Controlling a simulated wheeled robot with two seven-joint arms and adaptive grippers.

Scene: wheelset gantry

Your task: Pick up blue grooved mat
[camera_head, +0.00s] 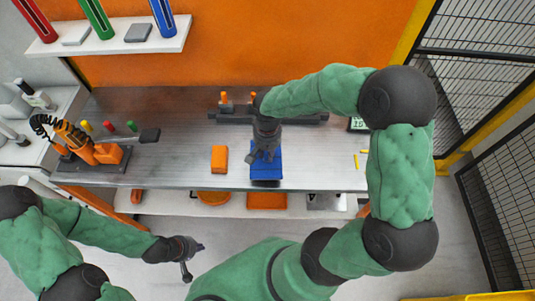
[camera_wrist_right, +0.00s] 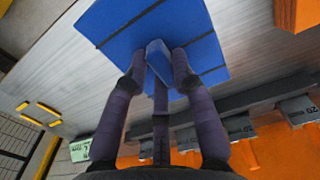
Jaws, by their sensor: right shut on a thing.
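The blue grooved mat (camera_head: 266,173) is at the front of the grey workbench, below my right gripper (camera_head: 264,153). In the right wrist view the mat (camera_wrist_right: 195,20) shows as a blue slab with dark grooves. There my right gripper (camera_wrist_right: 158,66) is shut on a small raised blue block (camera_wrist_right: 158,47) at the mat's middle, one finger on each side. I cannot tell whether the mat is touching the bench or slightly raised. My left gripper (camera_head: 193,260) is open and empty, low in front of the bench, with its fingers apart.
An orange block (camera_head: 219,159) lies left of the mat. A dark rail (camera_head: 305,118) runs behind. Yellow sticks (camera_head: 357,160) lie at right. Bench between mat and sticks is clear.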

